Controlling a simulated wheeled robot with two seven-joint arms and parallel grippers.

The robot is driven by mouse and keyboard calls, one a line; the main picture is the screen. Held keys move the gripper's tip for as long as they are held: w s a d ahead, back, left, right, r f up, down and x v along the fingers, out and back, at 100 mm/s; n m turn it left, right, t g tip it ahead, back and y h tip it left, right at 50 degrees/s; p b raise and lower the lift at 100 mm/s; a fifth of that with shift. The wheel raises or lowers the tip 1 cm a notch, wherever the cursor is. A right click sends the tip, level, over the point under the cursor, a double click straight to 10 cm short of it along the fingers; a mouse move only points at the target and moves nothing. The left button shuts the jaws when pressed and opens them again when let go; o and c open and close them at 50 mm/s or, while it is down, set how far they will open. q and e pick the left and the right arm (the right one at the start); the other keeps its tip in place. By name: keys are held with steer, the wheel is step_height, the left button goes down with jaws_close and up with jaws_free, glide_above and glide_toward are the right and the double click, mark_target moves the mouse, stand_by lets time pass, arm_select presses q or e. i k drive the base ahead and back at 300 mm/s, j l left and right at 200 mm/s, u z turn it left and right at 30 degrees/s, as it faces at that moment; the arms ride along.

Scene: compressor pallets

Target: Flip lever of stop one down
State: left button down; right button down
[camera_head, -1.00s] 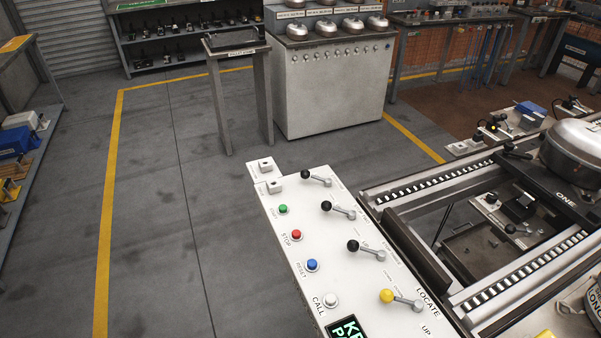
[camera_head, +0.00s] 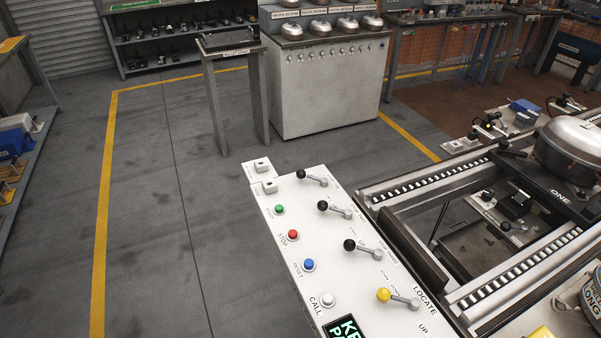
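A white control panel (camera_head: 291,237) stands in the lower middle of the head view. It carries several levers in a column: three with black knobs, the far one (camera_head: 312,178), the middle one (camera_head: 334,209) and the near one (camera_head: 362,249), and one with a yellow knob (camera_head: 397,298) beside the word LOCATE. The knobs all point to the left of their pivots. The small labels by the black-knobbed levers are too small to read, so I cannot tell which is stop one. Neither of my grippers is in view.
Green (camera_head: 279,210), red (camera_head: 293,234), blue (camera_head: 309,265) and white (camera_head: 327,300) buttons line the panel's left side. A roller conveyor (camera_head: 432,180) runs along its right, with a pallet marked ONE (camera_head: 545,185) carrying a compressor (camera_head: 570,145). The floor to the left is clear.

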mark_target(300, 174)
steer(key=i+j+z, duration=0.1)
steer(key=z, duration=1.25)
steer(key=j+z, duration=0.75)
steer(key=j, duration=0.2)
steer(key=j+z, duration=0.35)
steer(key=k+j, duration=0.1)
steer(key=j, duration=0.4)
steer(key=k+j+z, duration=0.1)
steer(key=j, duration=0.35)
steer(key=k+j, duration=0.1)
steer(key=j, duration=0.4)
steer(key=k+j+z, duration=0.1)
steer(key=j, duration=0.35)
steer(key=k+j, duration=0.1)
steer(key=j, duration=0.35)
